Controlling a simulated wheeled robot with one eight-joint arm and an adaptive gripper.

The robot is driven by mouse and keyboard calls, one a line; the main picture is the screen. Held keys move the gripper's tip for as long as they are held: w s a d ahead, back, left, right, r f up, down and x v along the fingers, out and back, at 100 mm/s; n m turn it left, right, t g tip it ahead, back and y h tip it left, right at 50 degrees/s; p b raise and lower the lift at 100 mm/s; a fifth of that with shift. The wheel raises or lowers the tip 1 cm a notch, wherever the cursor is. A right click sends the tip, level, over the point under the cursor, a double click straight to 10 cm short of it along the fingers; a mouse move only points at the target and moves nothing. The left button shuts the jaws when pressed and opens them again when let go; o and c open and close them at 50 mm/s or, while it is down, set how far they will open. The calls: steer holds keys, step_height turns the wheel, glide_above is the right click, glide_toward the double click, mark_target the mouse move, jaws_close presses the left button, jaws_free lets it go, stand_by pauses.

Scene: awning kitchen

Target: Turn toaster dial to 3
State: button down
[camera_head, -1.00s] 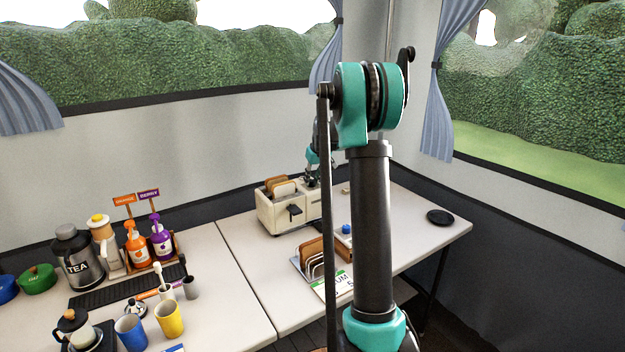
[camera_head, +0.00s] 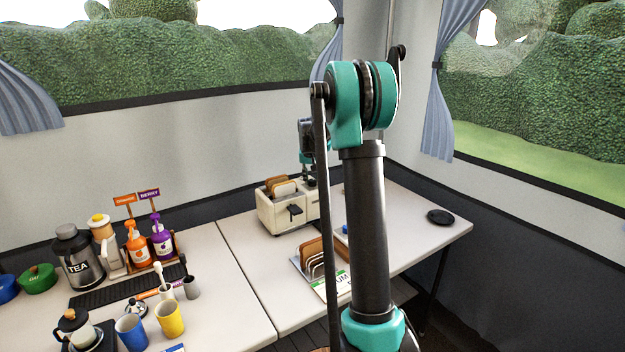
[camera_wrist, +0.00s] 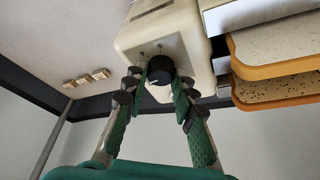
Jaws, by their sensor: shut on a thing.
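The cream toaster (camera_head: 272,215) stands on the table near the back wall, with bread slices (camera_head: 280,184) in its top and a dark lever on its front. In the wrist view the toaster body (camera_wrist: 140,32) fills the upper middle, and its black dial (camera_wrist: 160,70) sits on the end panel with small marks around it. My gripper (camera_wrist: 163,85) is shut on the dial, one green finger on each side. The number the dial points to is too small to read. In the head view, my arm hides the dial side and most of my gripper.
A toast rack (camera_head: 309,258) with bread stands in front of the toaster. A black round disc (camera_head: 440,217) lies at the table's right. Syrup bottles (camera_head: 137,245), a tea canister (camera_head: 75,257) and cups (camera_head: 169,318) crowd the left table.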

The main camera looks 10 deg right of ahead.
steer(key=shift+w+a+m+g+h, duration=0.1)
steer(key=shift+m+g+h, duration=0.4)
steer(key=shift+m, duration=1.3)
steer(key=c, duration=1.2)
jaws_free()
steer(key=v, duration=1.2)
steer(key=shift+a, duration=0.1)
